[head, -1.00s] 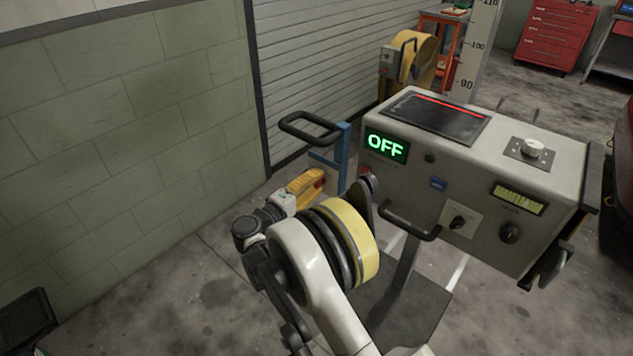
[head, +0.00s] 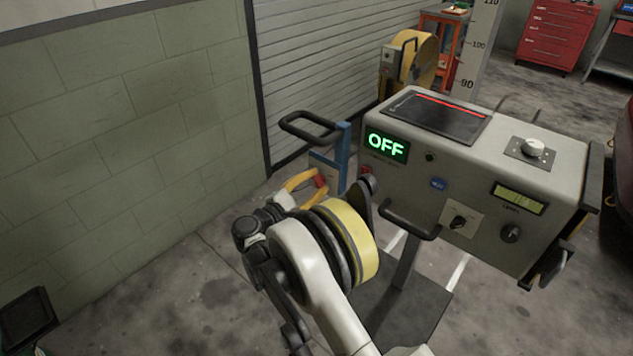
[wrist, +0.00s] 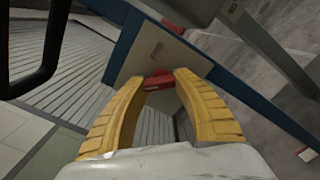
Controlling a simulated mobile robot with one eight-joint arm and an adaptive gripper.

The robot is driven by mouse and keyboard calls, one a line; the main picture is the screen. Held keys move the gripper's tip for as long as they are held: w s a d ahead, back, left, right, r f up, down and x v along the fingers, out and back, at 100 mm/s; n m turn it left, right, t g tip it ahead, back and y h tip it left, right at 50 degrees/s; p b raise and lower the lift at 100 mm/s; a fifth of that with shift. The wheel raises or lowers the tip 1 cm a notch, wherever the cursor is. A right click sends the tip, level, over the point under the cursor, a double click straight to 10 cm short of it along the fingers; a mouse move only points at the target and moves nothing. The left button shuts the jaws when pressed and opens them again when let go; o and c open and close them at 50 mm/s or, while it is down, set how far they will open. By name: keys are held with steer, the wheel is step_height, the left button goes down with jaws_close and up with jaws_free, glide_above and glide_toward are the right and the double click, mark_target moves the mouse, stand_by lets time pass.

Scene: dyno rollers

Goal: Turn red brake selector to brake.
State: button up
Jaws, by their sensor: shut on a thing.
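The red brake selector (wrist: 158,80) is a small red handle in front of a light plate (wrist: 160,52) on a blue post. In the wrist view it sits between the tips of my gripper's yellow fingers (wrist: 158,88). My gripper (head: 319,188) is shut on it. In the head view only a bit of red (head: 320,180) shows at the fingertips, so its exact angle is hard to tell. A green display (head: 386,146) on the grey console reads OFF.
The grey console (head: 480,160) with knobs and a dark handle stands right of my gripper. A blue post with a black loop handle (head: 310,127) rises behind the selector. A green block wall (head: 130,150) is at left, with open floor before it.

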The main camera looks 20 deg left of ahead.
steer(key=shift+n, duration=0.4)
steer(key=o, duration=1.2)
steer(key=v, duration=1.2)
